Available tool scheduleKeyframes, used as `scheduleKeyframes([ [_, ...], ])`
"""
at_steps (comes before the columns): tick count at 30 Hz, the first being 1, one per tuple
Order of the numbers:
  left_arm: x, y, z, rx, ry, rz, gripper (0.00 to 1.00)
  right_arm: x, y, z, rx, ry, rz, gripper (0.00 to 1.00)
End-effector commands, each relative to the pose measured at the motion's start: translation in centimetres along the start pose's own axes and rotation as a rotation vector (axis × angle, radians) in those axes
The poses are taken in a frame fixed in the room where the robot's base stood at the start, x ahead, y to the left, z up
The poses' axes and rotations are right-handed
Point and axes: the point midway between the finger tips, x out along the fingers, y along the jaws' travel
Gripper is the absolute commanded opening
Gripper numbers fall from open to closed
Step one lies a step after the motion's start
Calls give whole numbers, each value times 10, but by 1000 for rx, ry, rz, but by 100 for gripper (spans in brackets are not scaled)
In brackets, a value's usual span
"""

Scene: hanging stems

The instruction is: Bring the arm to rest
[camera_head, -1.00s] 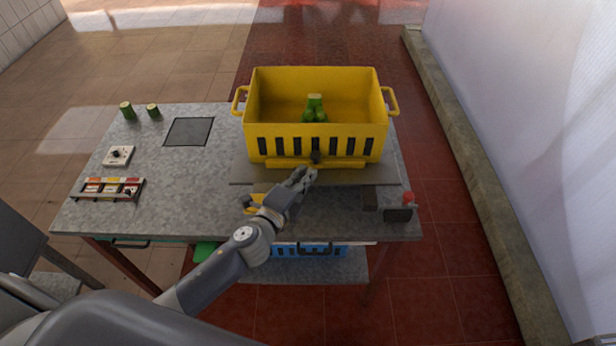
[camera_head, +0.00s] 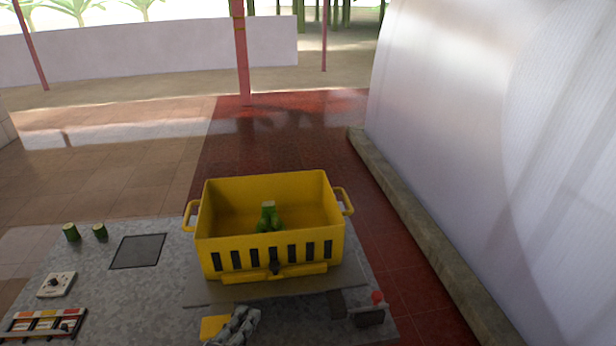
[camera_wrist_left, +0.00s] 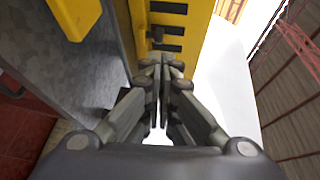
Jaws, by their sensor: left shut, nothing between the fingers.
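My left gripper (camera_head: 236,326) shows at the bottom edge of the head view, in front of the yellow crate (camera_head: 213,238), with the rest of its arm out of frame. In the left wrist view the fingers of this gripper (camera_wrist_left: 160,75) are together and hold nothing. The crate's slotted wall (camera_wrist_left: 172,42) lies beyond the fingertips in that view. I cannot tell the exact gap between fingertips and crate. My right gripper shows in neither view.
The crate holds green stems (camera_head: 268,218) and stands on a grey slab on the table (camera_head: 135,290). Two green pieces (camera_head: 71,232), a dark square plate (camera_head: 138,251), a small dial box (camera_head: 57,284), a rack (camera_head: 42,324) and a red-knobbed device (camera_head: 370,312) are also there. A pale wall rises at right.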

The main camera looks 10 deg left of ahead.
Motion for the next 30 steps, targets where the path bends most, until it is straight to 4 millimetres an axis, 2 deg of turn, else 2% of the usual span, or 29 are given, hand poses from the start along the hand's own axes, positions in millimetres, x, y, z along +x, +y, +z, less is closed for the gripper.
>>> scheduleKeyframes([
  [5,-9,7,23,-211,-143,66,0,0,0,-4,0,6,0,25],
  [9,-38,36,48,-563,-371,211,0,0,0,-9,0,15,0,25],
  [11,-56,54,51,-713,-465,289,0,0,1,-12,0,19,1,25],
  [15,-97,86,42,-980,-631,460,0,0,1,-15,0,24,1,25],
  [18,-123,101,28,-1113,-714,567,0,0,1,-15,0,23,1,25],
  [26,-184,121,-14,-1353,-872,823,0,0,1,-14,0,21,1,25],
  [27,-190,124,-20,-1375,-889,855,0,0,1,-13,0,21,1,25],
  [30,-177,152,-17,-1360,-894,858,0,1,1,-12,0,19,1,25],
])
